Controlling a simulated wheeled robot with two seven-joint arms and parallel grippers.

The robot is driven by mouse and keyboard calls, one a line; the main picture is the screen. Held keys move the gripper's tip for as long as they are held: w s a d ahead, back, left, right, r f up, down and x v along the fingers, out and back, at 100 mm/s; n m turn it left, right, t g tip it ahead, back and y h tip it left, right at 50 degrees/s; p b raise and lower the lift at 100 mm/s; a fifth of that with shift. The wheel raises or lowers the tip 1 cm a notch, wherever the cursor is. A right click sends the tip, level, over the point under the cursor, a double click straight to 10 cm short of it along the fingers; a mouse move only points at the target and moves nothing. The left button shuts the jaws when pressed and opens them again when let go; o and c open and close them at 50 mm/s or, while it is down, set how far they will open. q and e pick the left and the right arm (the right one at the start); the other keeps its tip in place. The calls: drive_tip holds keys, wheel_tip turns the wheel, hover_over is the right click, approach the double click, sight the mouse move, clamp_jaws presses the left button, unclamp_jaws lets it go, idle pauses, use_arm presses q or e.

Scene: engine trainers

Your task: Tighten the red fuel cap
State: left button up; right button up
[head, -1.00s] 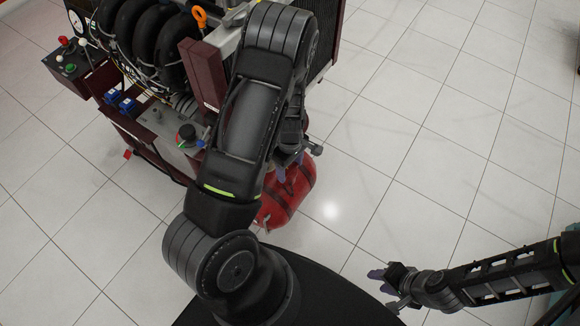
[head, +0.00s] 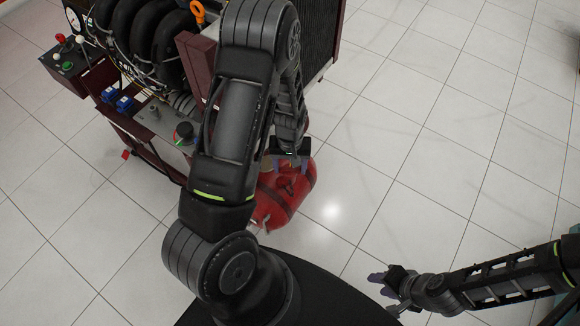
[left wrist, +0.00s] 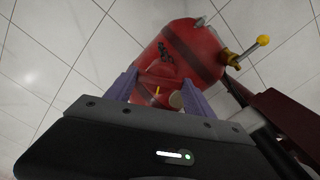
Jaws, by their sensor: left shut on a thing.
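The red tank (head: 268,212) lies on the floor below my left arm in the head view, partly hidden by it. My left gripper (head: 291,165) is over the tank's top. In the left wrist view its two purple fingers (left wrist: 158,92) stand on either side of a red round part with a yellow mark, which looks like the red fuel cap (left wrist: 150,72), and are shut on it. The tank (left wrist: 198,48) fills the view behind. My right gripper (head: 383,282) hangs empty at lower right, fingers apart, far from the tank.
The engine trainer (head: 150,40) with its dark red frame stands at upper left, close to my left arm. The tiled floor to the right is clear.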

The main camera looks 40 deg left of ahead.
sight(290, 169)
use_arm(q)
drive_tip(key=m+b, duration=0.1)
drive_tip(key=m, duration=0.5)
drive_tip(key=shift+m, duration=0.3)
idle(0.4)
drive_tip(key=o, duration=1.4)
drive_tip(key=shift+r, duration=0.1)
wheel_tip(290, 169, up, 8)
drive_tip(key=shift+f, duration=0.15)
